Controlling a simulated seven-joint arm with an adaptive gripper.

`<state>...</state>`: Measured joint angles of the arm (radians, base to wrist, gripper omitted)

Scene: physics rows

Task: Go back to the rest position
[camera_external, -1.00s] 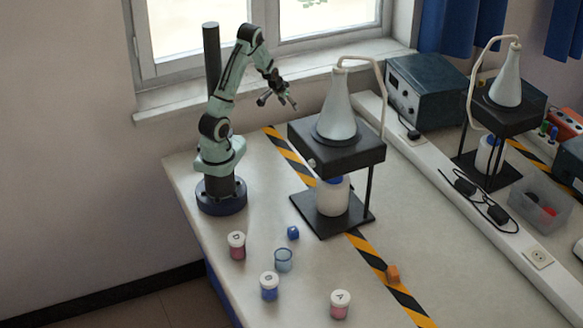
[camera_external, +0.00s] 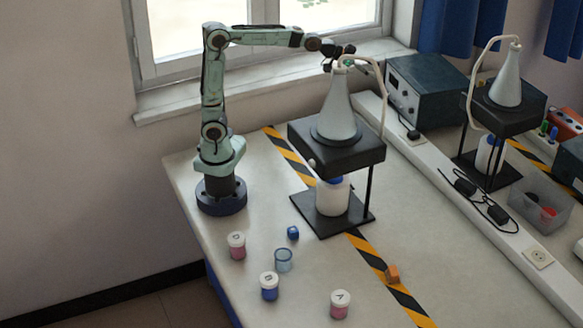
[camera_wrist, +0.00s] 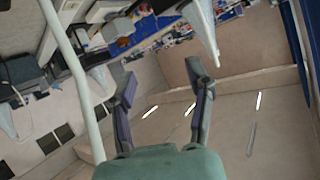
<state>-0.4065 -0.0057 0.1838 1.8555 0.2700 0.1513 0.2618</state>
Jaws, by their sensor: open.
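My gripper (camera_external: 342,55) is at the end of my outstretched arm, high above the table, close to the top of the near flask (camera_external: 338,115) and its bent tube (camera_external: 372,66) in the external view. Whether it touches the tube cannot be told. In the wrist view my gripper (camera_wrist: 160,88) has its two fingers spread apart with nothing between them. A pale tube (camera_wrist: 75,75) runs close along the left of the wrist view.
The flask stands on a black stand (camera_external: 340,155). A window (camera_external: 190,35) is behind my arm.

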